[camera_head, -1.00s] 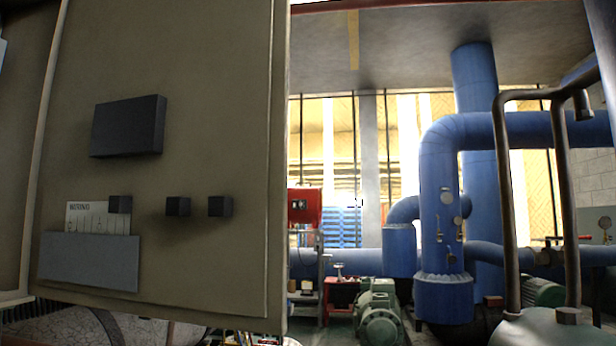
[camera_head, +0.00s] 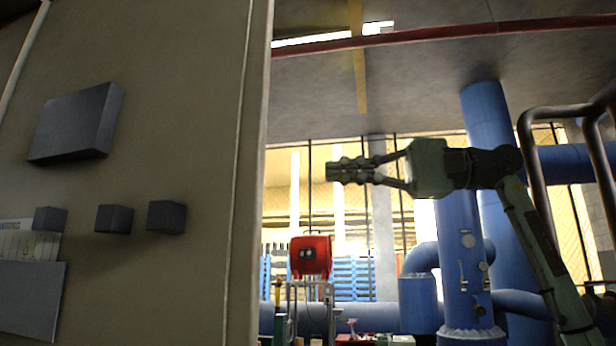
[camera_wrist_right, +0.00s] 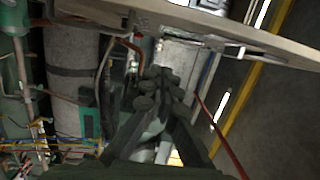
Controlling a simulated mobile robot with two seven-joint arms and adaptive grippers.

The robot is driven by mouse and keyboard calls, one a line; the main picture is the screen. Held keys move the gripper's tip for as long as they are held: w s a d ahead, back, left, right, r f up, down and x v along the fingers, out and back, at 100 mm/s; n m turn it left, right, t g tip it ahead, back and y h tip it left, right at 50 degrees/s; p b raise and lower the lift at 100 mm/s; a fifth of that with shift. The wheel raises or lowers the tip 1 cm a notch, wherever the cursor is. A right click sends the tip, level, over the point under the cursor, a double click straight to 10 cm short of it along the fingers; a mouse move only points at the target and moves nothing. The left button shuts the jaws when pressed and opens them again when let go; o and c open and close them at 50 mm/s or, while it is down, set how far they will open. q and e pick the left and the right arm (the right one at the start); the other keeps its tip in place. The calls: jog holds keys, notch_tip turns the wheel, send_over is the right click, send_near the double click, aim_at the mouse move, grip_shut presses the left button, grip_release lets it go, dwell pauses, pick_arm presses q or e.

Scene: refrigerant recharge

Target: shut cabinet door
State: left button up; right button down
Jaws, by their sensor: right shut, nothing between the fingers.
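The cabinet door (camera_head: 190,120) is a large tan panel filling the left of the head view. Its inner face shows, with a dark box, several small dark blocks and a grey document pocket on it, so the door stands open. My right gripper (camera_head: 332,172) is in the head view, to the right of the door's free edge with a gap in the picture. Its fingers are together and empty, pointing left. In the right wrist view the closed fingertips (camera_wrist_right: 162,78) are at the centre, and a pale panel edge crosses the top. My left gripper is not in view.
A red box (camera_head: 310,256) stands behind, right of the door edge. Large blue pipes (camera_head: 462,260) and dark bent pipes (camera_head: 530,130) fill the right. The right wrist view shows a grey cylinder (camera_wrist_right: 72,75) and coloured wires (camera_wrist_right: 50,145) at left.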

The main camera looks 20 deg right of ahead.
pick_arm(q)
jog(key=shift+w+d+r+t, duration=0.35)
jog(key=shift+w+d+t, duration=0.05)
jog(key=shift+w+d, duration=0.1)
pick_arm(e)
jog(key=a, duration=1.1)
jog(key=shift+w, duration=0.35)
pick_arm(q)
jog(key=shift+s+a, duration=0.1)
